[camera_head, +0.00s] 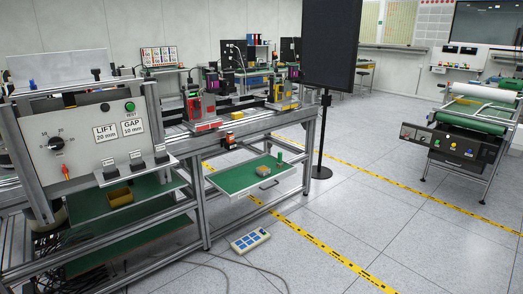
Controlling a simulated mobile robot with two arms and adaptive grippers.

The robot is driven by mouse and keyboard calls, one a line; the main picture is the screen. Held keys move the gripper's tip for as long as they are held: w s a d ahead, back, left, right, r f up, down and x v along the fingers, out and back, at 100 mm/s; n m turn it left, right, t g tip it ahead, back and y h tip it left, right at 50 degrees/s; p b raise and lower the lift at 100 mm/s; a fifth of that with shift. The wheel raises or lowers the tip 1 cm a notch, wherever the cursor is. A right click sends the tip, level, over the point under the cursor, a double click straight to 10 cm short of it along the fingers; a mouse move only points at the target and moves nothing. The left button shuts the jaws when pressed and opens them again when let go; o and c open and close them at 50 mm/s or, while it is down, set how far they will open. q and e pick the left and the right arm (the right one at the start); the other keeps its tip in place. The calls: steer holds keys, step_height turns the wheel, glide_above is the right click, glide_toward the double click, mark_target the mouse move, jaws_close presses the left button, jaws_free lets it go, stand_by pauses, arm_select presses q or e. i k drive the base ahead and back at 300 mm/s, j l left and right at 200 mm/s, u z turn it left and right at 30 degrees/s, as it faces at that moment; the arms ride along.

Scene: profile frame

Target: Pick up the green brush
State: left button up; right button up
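No thing in view can be clearly told as a green brush. A small upright green object (280,158) stands at the back right of a pulled-out drawer with a green mat (238,180). It is too small to tell whether it is a brush. A small yellowish-grey object (263,170) lies near it on the mat. Neither my left nor my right gripper is in view.
An aluminium-frame workbench (205,205) with a LIFT/GAP panel (85,135) fills the left. A keypad (250,240) and cables lie on the floor. A black screen on a stand (333,45) stands behind the drawer. A roller machine (465,125) stands right. The floor between is clear.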

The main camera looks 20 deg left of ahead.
mark_target(279, 165)
steer(key=i+u, duration=0.35)
steer(key=i, duration=1.05)
